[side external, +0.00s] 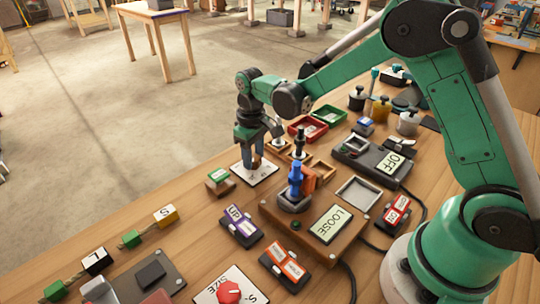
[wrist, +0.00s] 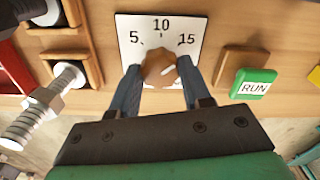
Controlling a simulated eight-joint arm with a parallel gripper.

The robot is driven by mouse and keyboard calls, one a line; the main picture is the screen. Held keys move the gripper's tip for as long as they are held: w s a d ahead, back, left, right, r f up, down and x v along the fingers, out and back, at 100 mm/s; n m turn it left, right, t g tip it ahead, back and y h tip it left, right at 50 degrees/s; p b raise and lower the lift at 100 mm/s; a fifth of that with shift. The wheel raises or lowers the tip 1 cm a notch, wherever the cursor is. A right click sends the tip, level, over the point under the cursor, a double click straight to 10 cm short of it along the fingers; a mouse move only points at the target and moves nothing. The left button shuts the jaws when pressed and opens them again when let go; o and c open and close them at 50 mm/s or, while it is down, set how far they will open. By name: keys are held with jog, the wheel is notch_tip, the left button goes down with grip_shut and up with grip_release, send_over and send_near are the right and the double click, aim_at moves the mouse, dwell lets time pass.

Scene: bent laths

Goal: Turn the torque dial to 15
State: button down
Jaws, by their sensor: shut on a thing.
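The torque dial (wrist: 156,64) is a brown knob on a white plate (wrist: 148,22) marked 5, 10 and 15. A short white mark on the knob slants up to the right, roughly toward the 15 side; its exact reading is hard to tell. My gripper (wrist: 161,72) has its two blue-grey fingers on either side of the knob and is shut on it. In the side external view my gripper (side external: 254,163) points straight down over the white plate (side external: 262,178), and its fingers mostly hide the knob.
A green RUN button block (side external: 218,180) stands beside the plate. Wooden trays with bolts (side external: 300,150) sit close on the other side. A box with a LOOSE display (side external: 330,224) and a blue-topped post (side external: 295,182) stands nearer the camera. The bench edge is close behind the plate.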

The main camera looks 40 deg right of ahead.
aim_at(254, 157)
jog(key=shift+c, duration=2)
grip_release()
jog(key=shift+r, duration=2.8)
jog(key=shift+s+r, duration=0.2)
jog(key=shift+r, duration=0.1)
jog(key=s+r+t, duration=0.2)
jog(key=s, duration=0.1)
jog(key=s+r+m+t, duration=0.1)
jog(key=s+r+t, duration=0.1)
jog(key=s, duration=0.2)
jog(key=s+r+m+t, duration=0.1)
jog(key=s+r+t, duration=0.1)
jog(key=s, duration=0.2)
jog(key=shift+d+r, duration=0.1)
jog(key=shift+d, duration=0.25)
jog(key=shift+s+f+m+t, duration=0.3)
jog(key=shift+s+t, duration=0.3)
jog(key=shift+s, duration=0.1)
